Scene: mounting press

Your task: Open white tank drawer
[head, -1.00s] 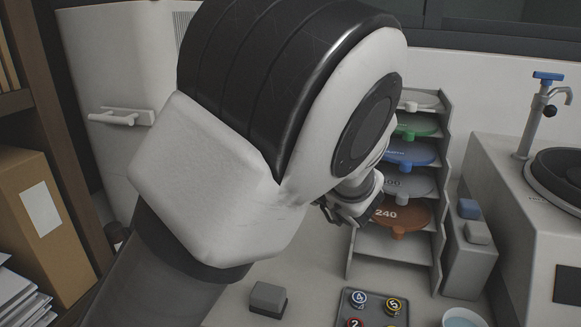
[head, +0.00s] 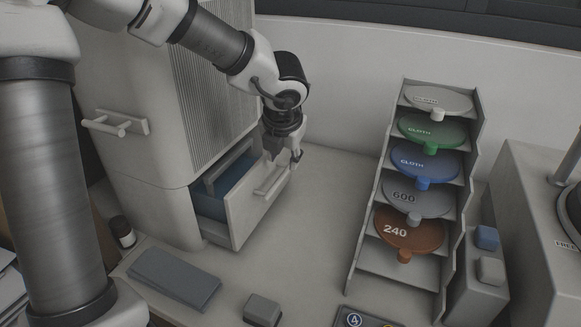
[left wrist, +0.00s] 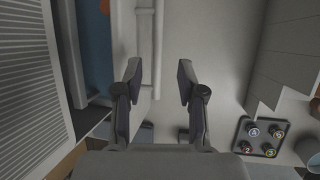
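The white tank (head: 160,130) stands at the left in the head view. Its lower drawer (head: 258,205) is pulled partly out, showing a blue inside (head: 212,206). The drawer has a pale bar handle (head: 272,182) on its front. My left gripper (head: 288,158) points down at the handle's far end. In the left wrist view its two fingers (left wrist: 160,84) are apart, with the drawer's front (left wrist: 144,60) beside and partly behind the left finger. I cannot tell whether a finger touches the handle. My right gripper is not in view.
A stepped rack (head: 365,235) of coloured discs stands right of the drawer, with clear counter between. A machine (head: 530,220) stands far right.

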